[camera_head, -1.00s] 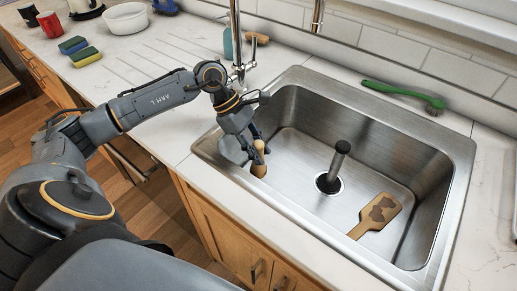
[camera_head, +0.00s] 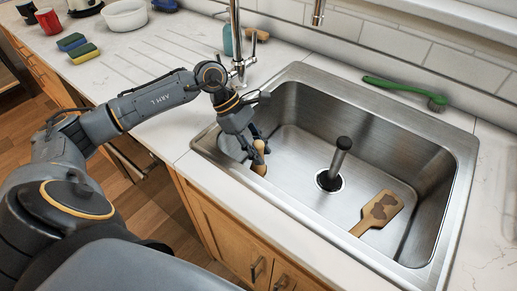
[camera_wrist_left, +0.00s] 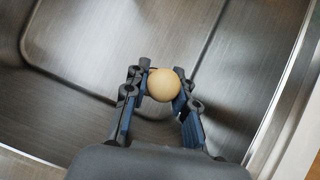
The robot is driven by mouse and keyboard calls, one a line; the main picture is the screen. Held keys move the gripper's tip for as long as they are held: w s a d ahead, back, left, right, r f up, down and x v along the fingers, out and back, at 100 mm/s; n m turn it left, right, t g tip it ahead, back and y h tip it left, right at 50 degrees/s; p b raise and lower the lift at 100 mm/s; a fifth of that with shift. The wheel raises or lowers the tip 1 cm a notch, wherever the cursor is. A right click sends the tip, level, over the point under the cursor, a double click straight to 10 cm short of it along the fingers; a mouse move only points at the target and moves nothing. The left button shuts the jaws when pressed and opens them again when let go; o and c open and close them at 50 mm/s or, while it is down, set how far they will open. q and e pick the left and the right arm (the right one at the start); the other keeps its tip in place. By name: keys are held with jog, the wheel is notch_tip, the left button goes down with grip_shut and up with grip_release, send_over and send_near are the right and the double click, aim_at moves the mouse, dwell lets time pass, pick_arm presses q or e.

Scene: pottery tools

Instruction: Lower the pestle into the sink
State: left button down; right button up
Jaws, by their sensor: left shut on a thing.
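The wooden pestle (camera_head: 259,164) is light tan and upright, held by my left gripper (camera_head: 256,152) inside the left part of the steel sink (camera_head: 290,142). In the left wrist view, the pestle's round end (camera_wrist_left: 163,84) shows between the two fingers of my left gripper (camera_wrist_left: 161,90). The gripper is shut on the pestle. The sink's inner wall and floor (camera_wrist_left: 95,45) lie around it there. Whether the pestle's lower end touches the sink floor is hidden. My right gripper is in no view.
A dark upright cylinder (camera_head: 338,160) stands over the drain. A stained wooden paddle (camera_head: 380,210) lies on the sink floor at the right. A green brush (camera_head: 405,94) lies behind the sink. The faucet (camera_head: 237,45) rises at the back left. Sponges (camera_head: 78,47) lie on the left counter.

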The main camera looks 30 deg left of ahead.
pick_arm(q)
jog(key=c, duration=1)
grip_release()
jog(key=shift+a+r, duration=0.1)
jog(key=v, duration=1.1)
jog(key=shift+a+r, duration=0.15)
jog(key=shift+r, duration=0.25)
